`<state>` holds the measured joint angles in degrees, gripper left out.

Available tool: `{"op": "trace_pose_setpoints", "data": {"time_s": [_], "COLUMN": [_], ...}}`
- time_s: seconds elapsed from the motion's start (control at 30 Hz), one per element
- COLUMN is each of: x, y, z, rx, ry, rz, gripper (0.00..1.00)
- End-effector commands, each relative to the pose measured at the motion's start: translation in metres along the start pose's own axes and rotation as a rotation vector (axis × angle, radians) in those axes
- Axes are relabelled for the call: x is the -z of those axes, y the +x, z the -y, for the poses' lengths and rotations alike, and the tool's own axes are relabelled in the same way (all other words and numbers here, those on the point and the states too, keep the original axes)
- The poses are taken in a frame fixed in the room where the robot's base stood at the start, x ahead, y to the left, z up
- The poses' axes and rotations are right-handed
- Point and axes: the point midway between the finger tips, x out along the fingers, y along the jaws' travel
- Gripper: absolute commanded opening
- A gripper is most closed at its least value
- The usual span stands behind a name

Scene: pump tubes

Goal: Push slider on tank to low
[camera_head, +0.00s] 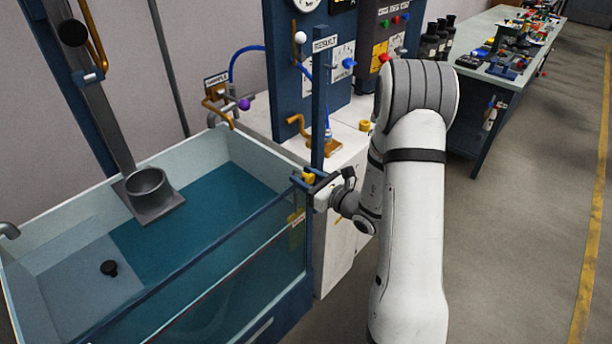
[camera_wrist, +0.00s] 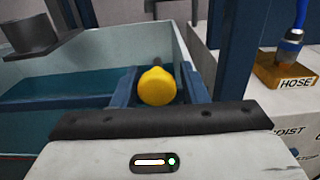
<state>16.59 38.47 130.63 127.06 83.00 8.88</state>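The glass-walled tank (camera_head: 268,228) holds blue-green water. A yellow knob (camera_head: 309,175), which looks like the slider's handle, is at the tank's right front corner by a blue upright post (camera_head: 319,110). The knob (camera_wrist: 158,86) also shows in the wrist view. My gripper (camera_head: 310,180) is at this corner, its two dark blue fingers on either side of the knob. In the wrist view, my gripper (camera_wrist: 160,80) has its fingers apart, with a narrow gap at the knob's right. Whether the left finger touches it is unclear. No low mark is readable.
A white cabinet with an orange hose block (camera_wrist: 285,70) is just right of my gripper. A cluttered workbench (camera_head: 520,65) stands behind; the right floor is free.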

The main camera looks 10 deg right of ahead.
Motion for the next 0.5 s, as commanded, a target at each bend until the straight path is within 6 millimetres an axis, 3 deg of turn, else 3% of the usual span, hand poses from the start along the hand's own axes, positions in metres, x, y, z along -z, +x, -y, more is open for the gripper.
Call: {"op": "trace_pose_setpoints", "data": {"time_s": [0.1,0.33,0.5], "x": [-0.001,-0.002,-0.001], "y": [0.000,0.000,-0.016], "z": [0.000,0.000,0.001], "rx": [-0.001,-0.002,0.001], "ry": [-0.002,-0.003,-0.003], "rz": [0.003,0.005,0.005], "gripper": [0.50,0.50,0.50]}}
